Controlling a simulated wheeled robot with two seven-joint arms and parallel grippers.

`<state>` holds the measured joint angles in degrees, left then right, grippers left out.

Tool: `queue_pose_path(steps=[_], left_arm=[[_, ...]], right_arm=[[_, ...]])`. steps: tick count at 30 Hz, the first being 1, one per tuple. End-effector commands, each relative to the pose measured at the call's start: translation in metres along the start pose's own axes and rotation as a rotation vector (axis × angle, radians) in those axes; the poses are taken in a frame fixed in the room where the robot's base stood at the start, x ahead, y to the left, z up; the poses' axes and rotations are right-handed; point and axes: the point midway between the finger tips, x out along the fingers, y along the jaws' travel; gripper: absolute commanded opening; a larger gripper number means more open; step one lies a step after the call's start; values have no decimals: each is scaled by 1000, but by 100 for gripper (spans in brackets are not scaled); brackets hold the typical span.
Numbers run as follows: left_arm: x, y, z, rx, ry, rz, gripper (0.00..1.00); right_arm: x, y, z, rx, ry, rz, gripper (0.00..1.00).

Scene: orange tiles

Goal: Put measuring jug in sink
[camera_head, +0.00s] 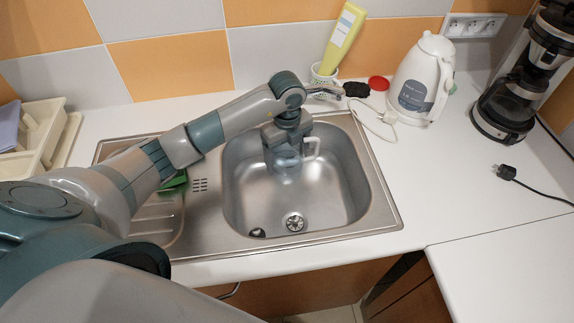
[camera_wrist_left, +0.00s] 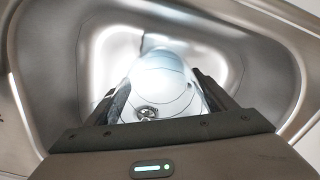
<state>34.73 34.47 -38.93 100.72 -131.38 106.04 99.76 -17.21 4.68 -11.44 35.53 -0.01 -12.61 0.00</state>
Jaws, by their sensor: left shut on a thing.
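The sink (camera_head: 350,185) is a steel basin with a drainboard on its left. The measuring jug (camera_head: 287,160) is clear, with a pale handle on its right. My left gripper (camera_head: 283,148) reaches over the back of the basin and is shut on the jug, which is inside the basin's outline in the head view. In the left wrist view the jug (camera_wrist_left: 163,80) sits between the two dark fingers of my left gripper (camera_wrist_left: 165,95). The drain shows through it. I cannot tell whether the jug touches the basin floor. My right gripper is not in view.
A coffee maker (camera_head: 510,90) is at the right. A dish rack (camera_head: 35,135) is at the left. The right counter is mostly clear.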

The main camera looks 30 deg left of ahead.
Motion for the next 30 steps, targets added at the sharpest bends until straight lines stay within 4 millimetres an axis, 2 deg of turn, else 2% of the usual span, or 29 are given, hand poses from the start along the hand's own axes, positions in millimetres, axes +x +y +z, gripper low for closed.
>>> queue_pose_path(steps=[5,15,28,29,30], left_arm=[[3,0,0,-1,1,2,52],[38,0,0,0,1,2,52],[44,0,0,0,0,0,52],[43,0,0,0,0,0,82],[43,0,0,0,0,0,91]], right_arm=[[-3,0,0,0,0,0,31],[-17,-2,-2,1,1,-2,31],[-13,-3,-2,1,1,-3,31],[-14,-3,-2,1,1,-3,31],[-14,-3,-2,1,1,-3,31]])
